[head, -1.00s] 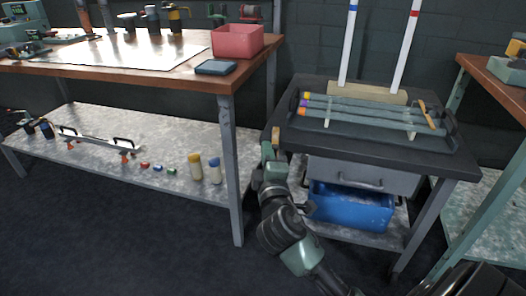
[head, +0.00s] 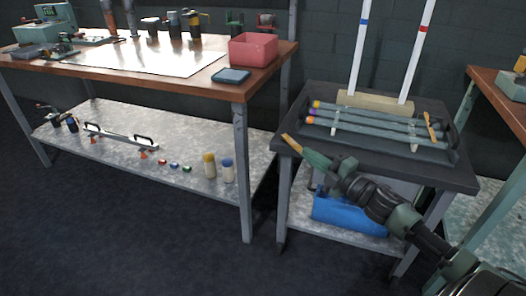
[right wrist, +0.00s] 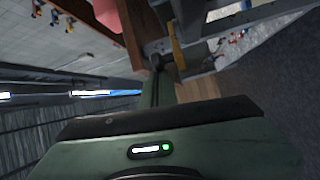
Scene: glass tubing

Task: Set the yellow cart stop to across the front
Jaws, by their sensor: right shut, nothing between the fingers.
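The yellow stop (head: 291,142), a short yellow-orange bar, shows at the front left corner of the dark cart top (head: 390,165). In the head view it slants down to the right, and its lower end meets the tip of my right gripper (head: 309,156). I cannot tell whether they touch. In the right wrist view the yellow bar (right wrist: 176,48) lies just beyond and right of my gripper's tip (right wrist: 156,64). My right gripper is shut with nothing in it. My arm covers part of the cart's front edge. My left gripper is out of view.
The cart carries a rack of dark tubes (head: 380,126) and two upright white rods. A blue bin (head: 345,215) sits below. A workbench with a red bin (head: 253,50) stands left, another bench (head: 497,95) right. Open floor lies in front.

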